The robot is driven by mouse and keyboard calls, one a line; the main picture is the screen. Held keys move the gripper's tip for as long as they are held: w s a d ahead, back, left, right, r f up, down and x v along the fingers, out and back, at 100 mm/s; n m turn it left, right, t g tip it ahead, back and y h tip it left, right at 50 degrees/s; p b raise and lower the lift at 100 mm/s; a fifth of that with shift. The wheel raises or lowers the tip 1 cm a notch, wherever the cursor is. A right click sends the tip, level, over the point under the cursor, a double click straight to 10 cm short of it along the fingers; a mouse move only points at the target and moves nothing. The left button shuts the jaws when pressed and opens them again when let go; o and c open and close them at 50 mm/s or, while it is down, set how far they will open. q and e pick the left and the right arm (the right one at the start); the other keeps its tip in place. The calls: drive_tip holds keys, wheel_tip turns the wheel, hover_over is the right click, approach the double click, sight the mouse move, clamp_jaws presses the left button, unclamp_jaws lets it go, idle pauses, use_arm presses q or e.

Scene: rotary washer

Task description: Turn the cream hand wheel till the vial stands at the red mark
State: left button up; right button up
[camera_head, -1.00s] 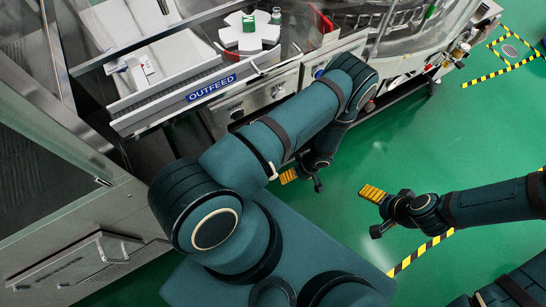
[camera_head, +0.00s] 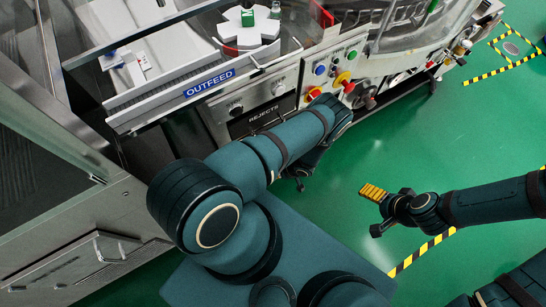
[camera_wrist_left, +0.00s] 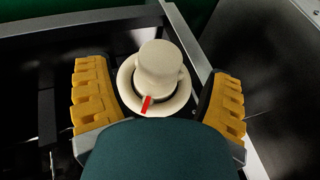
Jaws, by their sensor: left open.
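The cream hand wheel (camera_wrist_left: 158,62) is a round knob on a wider rim, with a short red stripe (camera_wrist_left: 146,103) on its near side. My left gripper (camera_wrist_left: 157,85) is open, with one yellow finger on each side of the wheel and a visible gap to each. In the head view my forearm hides the wheel and the left fingers. A green-topped vial (camera_head: 248,18) is at the white star-shaped plate (camera_head: 248,36). A red part (camera_head: 323,15) stands right of the plate; I cannot tell if it is the mark. My right gripper (camera_head: 373,192) hangs over the floor, apart from the machine.
The OUTFEED rail (camera_head: 209,83) and REJECTS panel (camera_head: 264,118) lie beside my left arm. Buttons and a red-yellow switch (camera_head: 343,79) sit at the machine front. A metal cabinet (camera_head: 60,215) stands left. Green floor (camera_head: 440,130) is free on the right.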

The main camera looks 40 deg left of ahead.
use_arm(q)
drive_tip(key=shift+b+x, duration=0.45)
drive_tip(key=shift+x, duration=1.35)
